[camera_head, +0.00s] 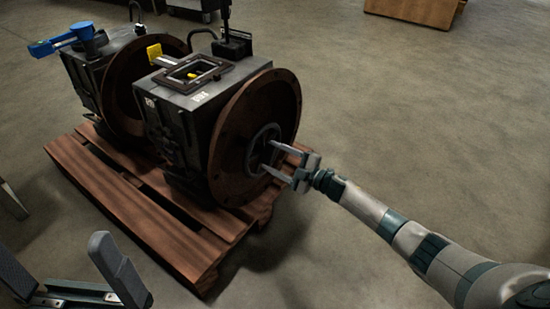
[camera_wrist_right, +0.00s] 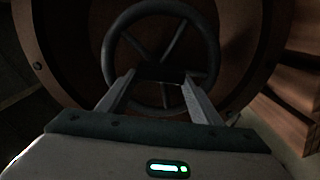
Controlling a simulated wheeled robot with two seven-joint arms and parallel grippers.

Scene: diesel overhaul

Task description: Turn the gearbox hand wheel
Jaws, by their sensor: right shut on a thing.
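The gearbox hand wheel (camera_head: 256,150) is a small dark ring at the centre of a large rusty brown round flange (camera_head: 228,165). In the right wrist view the hand wheel (camera_wrist_right: 211,48) shows with thin spokes in front of the brown flange. My right gripper (camera_head: 269,157) reaches in from the right, and its two fingers (camera_wrist_right: 160,78) are shut on the hand wheel, one on each side of its middle part. The exact contact is dark and hard to see. My left gripper (camera_head: 52,248) is at the lower left, its fingers wide apart and empty.
The dark gearbox housing (camera_head: 180,130) stands on a reddish wooden pallet (camera_head: 165,225), beside a second dark unit with a blue handle (camera_head: 62,39). A wooden box (camera_head: 415,10) stands far back. The concrete floor at the right is clear.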

